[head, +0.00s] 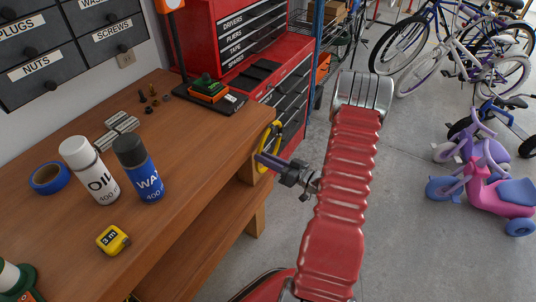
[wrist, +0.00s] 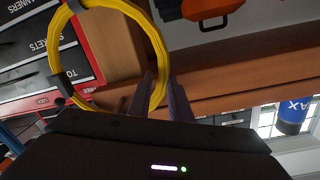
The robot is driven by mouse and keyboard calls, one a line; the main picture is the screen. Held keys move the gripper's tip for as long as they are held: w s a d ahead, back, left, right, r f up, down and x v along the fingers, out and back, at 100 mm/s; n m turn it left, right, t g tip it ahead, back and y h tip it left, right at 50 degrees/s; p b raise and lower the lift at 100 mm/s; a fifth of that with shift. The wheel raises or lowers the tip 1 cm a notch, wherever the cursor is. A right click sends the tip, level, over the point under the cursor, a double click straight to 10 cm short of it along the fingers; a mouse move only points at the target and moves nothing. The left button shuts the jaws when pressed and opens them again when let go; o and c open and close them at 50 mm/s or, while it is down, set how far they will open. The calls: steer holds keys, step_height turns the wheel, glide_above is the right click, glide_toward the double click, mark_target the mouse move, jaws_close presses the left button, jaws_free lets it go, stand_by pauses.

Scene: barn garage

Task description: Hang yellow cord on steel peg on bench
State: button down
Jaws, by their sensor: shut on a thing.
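The yellow cord (head: 277,130) is a coiled loop at the right end of the wooden bench (head: 205,112). My gripper (head: 261,158) is shut on the cord just beyond the bench's right edge. In the wrist view the cord (wrist: 157,43) is a wide ring with dark ties, and one side passes between my fingers (wrist: 161,82). The ring reaches up and left from the fingers. The bench's wood (wrist: 215,95) lies behind the fingers there. I cannot make out the steel peg in either view; whether the cord touches it cannot be told.
On the bench stand an oil can (head: 90,170), a blue wax can (head: 139,168), blue tape (head: 49,178) and a yellow tape measure (head: 113,239). A red tool cabinet (head: 290,75) stands behind the bench's end. Bikes and a pink tricycle (head: 490,185) stand right; floor between is clear.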

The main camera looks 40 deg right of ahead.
steer(key=shift+f, duration=0.35)
stand_by(0.5)
steer(key=c, duration=1.5)
jaws_free()
steer(key=shift+c, duration=0.2)
steer(key=shift+f, duration=0.1)
steer(key=shift+s, duration=0.1)
steer(key=v, duration=1.3)
steer(key=shift+s, duration=0.25)
